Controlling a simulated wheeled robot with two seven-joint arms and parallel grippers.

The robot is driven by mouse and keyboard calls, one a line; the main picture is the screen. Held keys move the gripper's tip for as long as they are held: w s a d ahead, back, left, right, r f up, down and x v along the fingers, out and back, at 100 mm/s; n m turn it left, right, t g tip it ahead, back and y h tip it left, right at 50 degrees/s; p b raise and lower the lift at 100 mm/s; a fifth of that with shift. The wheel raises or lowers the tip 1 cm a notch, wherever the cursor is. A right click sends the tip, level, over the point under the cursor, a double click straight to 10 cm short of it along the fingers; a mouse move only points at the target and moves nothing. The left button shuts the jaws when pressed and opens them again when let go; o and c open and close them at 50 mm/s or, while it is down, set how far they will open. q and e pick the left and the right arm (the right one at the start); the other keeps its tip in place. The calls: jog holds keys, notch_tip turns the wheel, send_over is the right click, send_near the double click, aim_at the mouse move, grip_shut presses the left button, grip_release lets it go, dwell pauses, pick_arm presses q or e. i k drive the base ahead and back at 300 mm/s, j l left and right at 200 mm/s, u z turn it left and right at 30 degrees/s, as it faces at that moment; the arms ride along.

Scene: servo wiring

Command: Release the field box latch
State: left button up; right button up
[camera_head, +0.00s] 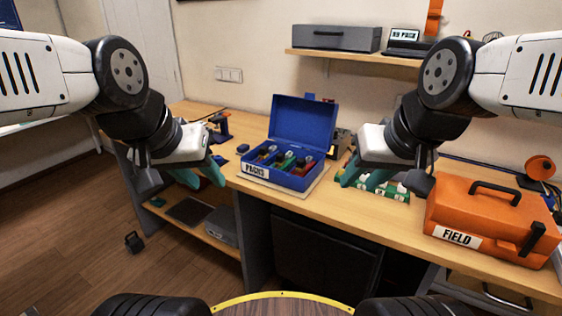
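The orange field box (485,222) stands at the right end of the wooden table, its lid closed, with a black handle on top and a white FIELD label on the front. A dark latch (532,238) sits on its front right side; I cannot tell its exact state. My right gripper (345,181) is left of the field box, over the table's front, with teal fingers pointing down-left. My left gripper (218,175) is at the table's front edge, left of the blue box, far from the field box. Whether either gripper is open is hard to see.
An open blue PACKS box (293,172) holding several packs stands mid-table. A green board (385,190) lies between my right gripper and the field box. An orange spool (540,167) stands behind the field box. A shelf (350,56) hangs above, holding a grey case (336,38).

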aim_at(539, 229)
jog(key=z, duration=2)
